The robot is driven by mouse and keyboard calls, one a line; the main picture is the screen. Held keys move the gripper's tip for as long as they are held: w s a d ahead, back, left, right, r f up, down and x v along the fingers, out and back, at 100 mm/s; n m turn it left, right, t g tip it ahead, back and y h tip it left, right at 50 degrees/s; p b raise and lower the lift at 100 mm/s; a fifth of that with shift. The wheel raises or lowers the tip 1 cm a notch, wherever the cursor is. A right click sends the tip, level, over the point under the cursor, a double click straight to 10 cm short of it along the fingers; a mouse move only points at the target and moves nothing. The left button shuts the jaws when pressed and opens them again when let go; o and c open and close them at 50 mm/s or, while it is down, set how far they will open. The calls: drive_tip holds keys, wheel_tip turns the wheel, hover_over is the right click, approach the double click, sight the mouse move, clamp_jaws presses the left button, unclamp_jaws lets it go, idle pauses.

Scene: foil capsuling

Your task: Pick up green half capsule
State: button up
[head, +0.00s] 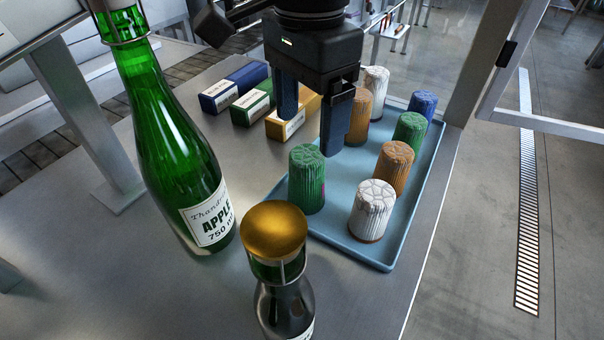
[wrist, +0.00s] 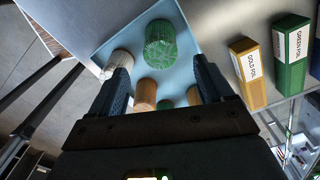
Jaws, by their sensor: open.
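Two green ribbed foil capsules stand on the blue tray (head: 332,222). The nearer green capsule (head: 307,180) is at the tray's front left; the other green capsule (head: 410,131) is at the right side. I cannot tell which is the half capsule. My gripper (head: 308,136) is open and empty, above and behind the nearer green one, not touching it. In the wrist view the nearer green capsule (wrist: 160,45) lies beyond the fingertips of my gripper (wrist: 160,66), between their lines. The farther green one (wrist: 165,104) is partly hidden behind my gripper.
White (head: 372,211), orange (head: 391,168) and blue (head: 423,103) capsules share the tray. A large green bottle (head: 178,150) stands left, and a gold-capped bottle (head: 275,232) in front. Foil boxes (head: 234,89) lie behind. Bare table shows at left.

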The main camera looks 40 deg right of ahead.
wheel_tip(320, 180, down, 6)
drive_tip(key=shift+f+p, duration=0.25)
drive_tip(key=shift+p, duration=0.6)
drive_tip(key=shift+c, duration=0.2)
drive_tip(key=c, duration=0.7)
